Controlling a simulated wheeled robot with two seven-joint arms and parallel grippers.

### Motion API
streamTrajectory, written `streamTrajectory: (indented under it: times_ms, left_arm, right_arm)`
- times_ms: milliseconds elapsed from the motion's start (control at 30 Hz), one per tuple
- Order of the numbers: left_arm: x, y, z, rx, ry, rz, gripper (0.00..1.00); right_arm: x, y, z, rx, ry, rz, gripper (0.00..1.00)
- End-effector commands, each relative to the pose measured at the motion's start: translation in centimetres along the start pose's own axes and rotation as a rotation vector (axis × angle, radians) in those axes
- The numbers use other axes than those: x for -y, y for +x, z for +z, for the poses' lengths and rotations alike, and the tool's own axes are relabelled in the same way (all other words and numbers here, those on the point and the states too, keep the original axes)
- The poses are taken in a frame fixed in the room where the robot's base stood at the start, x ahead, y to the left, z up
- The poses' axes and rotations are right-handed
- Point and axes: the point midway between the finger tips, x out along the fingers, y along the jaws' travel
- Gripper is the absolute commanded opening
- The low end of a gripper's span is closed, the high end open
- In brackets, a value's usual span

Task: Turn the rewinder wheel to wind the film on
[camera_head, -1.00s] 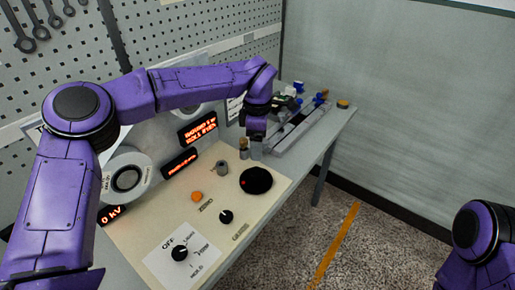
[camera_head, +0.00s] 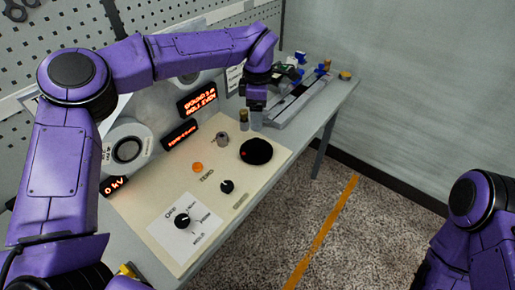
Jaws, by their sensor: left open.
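A round black disc with a red mark (camera_head: 256,151) lies on the cream panel of the bench. I cannot tell for sure whether it is the rewinder wheel. No film can be made out clearly. My left gripper (camera_head: 256,121) points down at the panel's far edge, just behind the black disc and apart from it in the picture. It is open, but its fingers are small and partly hidden by my wrist.
The cream panel (camera_head: 225,215) holds an orange button (camera_head: 197,167), a small black knob (camera_head: 227,186) and a selector knob (camera_head: 182,222). Lit red displays (camera_head: 197,101) stand behind it. A grey rail fixture (camera_head: 290,104) sits further right. Floor right of the bench is clear.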

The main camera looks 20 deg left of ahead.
Motion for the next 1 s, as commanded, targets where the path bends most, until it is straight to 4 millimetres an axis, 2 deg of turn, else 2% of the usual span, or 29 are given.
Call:
streamTrajectory:
  times_ms: [167,267,400,500,600,767,867,1000]
  left_arm:
    - [-0.2,-0.6,-0.3,-0.025,-0.037,0.026,0.72]
    - [-0.2,-0.4,-0.5,-0.028,-0.316,0.027,0.72]
    - [-0.3,-0.1,-0.8,-0.019,-0.855,0.024,0.72]
    - [-0.3,0.3,-0.8,-0.013,-1.193,0.012,0.72]
    - [-0.3,0.4,-0.6,-0.003,-1.425,0.001,0.72]
    - [-0.3,0.8,-0.5,-0.002,-1.567,0.000,0.72]
    - [-0.2,2.2,-0.6,-0.005,-1.570,-0.001,0.72]
    - [-0.2,5.3,-0.5,-0.006,-1.568,-0.002,0.72]
  right_arm:
    - [0.0,0.4,0.2,0.000,0.000,0.000,0.43]
    - [0.1,0.5,0.2,0.000,0.000,0.000,0.43]
    - [0.1,0.6,0.2,0.000,0.000,0.000,0.43]
    - [0.1,0.6,0.2,0.000,0.000,0.000,0.43]
    - [0.1,0.6,0.2,0.000,0.000,0.000,0.43]
    - [0.0,0.4,0.2,0.000,0.000,0.000,0.43]
    - [0.0,0.0,0.0,0.000,0.000,0.000,0.43]
    - [-0.1,-0.9,-0.4,0.000,0.000,0.000,0.43]
